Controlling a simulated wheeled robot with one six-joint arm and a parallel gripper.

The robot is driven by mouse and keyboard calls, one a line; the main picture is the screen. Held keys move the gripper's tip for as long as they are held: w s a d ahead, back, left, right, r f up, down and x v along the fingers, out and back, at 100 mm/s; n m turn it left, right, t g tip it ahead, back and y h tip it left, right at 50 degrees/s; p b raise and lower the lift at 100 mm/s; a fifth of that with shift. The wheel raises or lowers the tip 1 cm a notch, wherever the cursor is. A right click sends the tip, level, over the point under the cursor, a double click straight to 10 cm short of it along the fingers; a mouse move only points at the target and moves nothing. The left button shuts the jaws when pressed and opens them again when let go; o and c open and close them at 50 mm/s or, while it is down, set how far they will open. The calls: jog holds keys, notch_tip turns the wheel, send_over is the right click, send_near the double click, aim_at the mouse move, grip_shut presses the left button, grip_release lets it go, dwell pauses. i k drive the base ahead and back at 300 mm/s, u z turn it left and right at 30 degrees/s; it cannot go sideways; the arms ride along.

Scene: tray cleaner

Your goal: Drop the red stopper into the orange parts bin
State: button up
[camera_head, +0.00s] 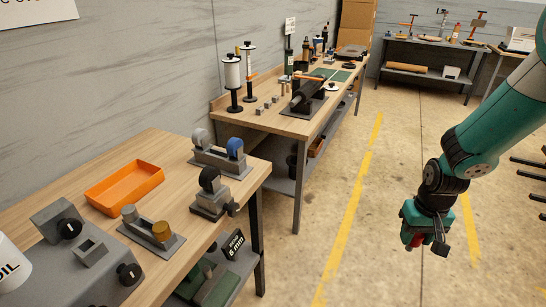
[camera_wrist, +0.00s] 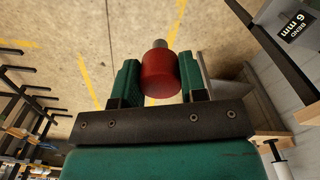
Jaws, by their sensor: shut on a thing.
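My gripper (camera_head: 427,228) hangs over the open floor at the right in the head view, pointing down. In the wrist view my gripper (camera_wrist: 158,82) has its two green jaws shut on the red stopper (camera_wrist: 160,76), which has a small grey stem. A bit of the red stopper (camera_head: 417,241) shows under the jaws in the head view. The orange parts bin (camera_head: 124,196) is a shallow open tray on the wooden bench at the left. Its visible inside looks empty. My gripper is well to the right of it, beyond the bench edge.
The near bench (camera_head: 185,215) also bears a grey machine (camera_head: 75,262), a stand with grey and orange knobs (camera_head: 150,236), and tape dispensers (camera_head: 218,155). A second bench (camera_head: 290,120) stands behind. The floor between bench and gripper is clear.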

aim_at(133, 188)
jog(key=z, duration=1.2)
jog(key=i, duration=0.5)
jog(key=u, duration=2.4)
